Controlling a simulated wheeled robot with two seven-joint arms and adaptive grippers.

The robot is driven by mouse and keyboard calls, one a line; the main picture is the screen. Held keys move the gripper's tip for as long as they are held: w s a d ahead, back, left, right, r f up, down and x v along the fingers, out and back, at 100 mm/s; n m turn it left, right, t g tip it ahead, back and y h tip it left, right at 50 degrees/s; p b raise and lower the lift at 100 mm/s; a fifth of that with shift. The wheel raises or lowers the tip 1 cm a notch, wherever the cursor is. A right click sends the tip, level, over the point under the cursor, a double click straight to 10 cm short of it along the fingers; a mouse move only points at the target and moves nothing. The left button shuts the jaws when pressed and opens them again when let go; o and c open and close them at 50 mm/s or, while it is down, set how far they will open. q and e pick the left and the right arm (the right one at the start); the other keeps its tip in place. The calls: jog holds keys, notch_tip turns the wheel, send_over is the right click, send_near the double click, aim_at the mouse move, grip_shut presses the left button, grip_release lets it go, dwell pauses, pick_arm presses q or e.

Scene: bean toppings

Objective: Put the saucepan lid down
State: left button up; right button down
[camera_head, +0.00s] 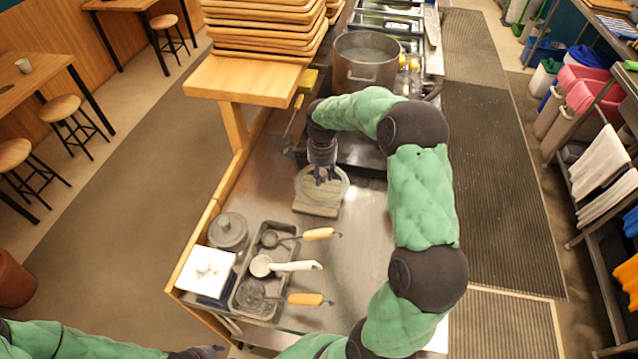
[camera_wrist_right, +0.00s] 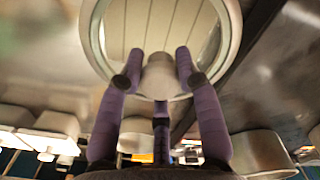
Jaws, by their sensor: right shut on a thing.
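The saucepan lid (camera_head: 342,186) is round, with a clear pane and a pale metal rim. My right gripper (camera_head: 322,177) points down at its middle, and in the right wrist view its fingers are closed around the lid's knob (camera_wrist_right: 161,77). The lid is level over a small slatted wooden board (camera_head: 316,209), whose slats show through the pane in the wrist view. I cannot tell whether the lid touches the board. My left gripper (camera_head: 204,352) is at the bottom edge of the head view, and its fingers are not clear.
A metal tray (camera_head: 234,298) with several ladles sits at the counter's front left. Beside it are a grey lidded pot (camera_head: 228,231) and a white box (camera_head: 205,271). A large pot (camera_head: 366,64) and stacked wooden trays (camera_head: 262,40) stand behind. The steel counter right of the tray is clear.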

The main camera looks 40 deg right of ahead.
jog(key=f, duration=0.4)
jog(key=shift+w+a+b, duration=0.25)
jog(key=shift+a+b, duration=0.05)
jog(key=shift+a, duration=0.05)
jog(key=shift+f, duration=0.2)
jog(key=c, duration=0.9)
grip_release()
jog(key=shift+o, duration=0.2)
notch_tip(320, 180, up, 12)
jog(key=shift+r+p, duration=0.2)
jog(key=shift+p, duration=0.8)
